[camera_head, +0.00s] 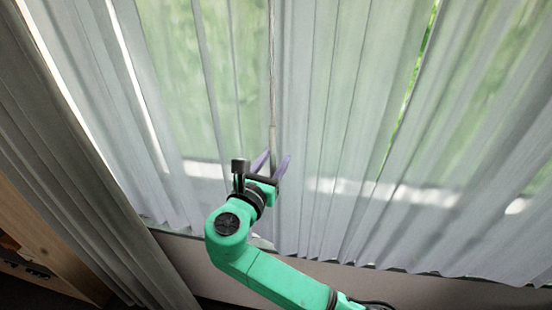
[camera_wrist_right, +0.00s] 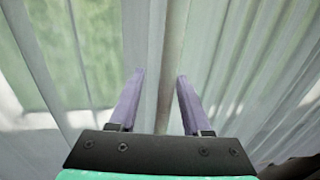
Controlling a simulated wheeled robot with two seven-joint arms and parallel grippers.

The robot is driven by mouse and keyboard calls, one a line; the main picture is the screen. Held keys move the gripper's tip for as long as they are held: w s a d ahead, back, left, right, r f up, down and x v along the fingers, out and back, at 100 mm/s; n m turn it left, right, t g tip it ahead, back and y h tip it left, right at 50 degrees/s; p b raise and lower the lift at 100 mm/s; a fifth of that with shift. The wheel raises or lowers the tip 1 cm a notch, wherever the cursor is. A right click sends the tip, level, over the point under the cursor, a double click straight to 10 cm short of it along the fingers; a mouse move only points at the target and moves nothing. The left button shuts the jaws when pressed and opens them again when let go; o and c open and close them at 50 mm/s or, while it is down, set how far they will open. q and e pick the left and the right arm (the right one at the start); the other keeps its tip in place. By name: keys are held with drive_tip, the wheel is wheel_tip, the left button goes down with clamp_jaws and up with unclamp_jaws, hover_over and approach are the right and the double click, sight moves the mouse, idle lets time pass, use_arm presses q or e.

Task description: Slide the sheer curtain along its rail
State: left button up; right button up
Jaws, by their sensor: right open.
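The sheer curtain (camera_head: 330,130) hangs in pale, see-through folds across most of the head view. A thin pull rod or cord (camera_head: 272,90) hangs down in front of it near the middle. My right gripper (camera_head: 274,160) is at the rod's lower end, with its two purple fingers apart and pointing at the curtain. In the right wrist view the open fingers (camera_wrist_right: 160,75) stand on either side of a narrow vertical strip (camera_wrist_right: 172,60), with curtain folds behind. I cannot tell whether the fingers touch the fabric. The rail is out of view. My left gripper is not in view.
A heavier grey curtain (camera_head: 70,160) hangs at the left. A wooden piece of furniture (camera_head: 40,230) stands at the lower left. A low wall (camera_head: 190,262) runs below the sheer curtain's hem. Greenery shows through the fabric and a narrow gap at the upper right.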

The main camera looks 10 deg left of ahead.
drive_tip(key=b+v, duration=0.2)
drive_tip(key=v, duration=0.5)
drive_tip(key=shift+b, duration=0.4)
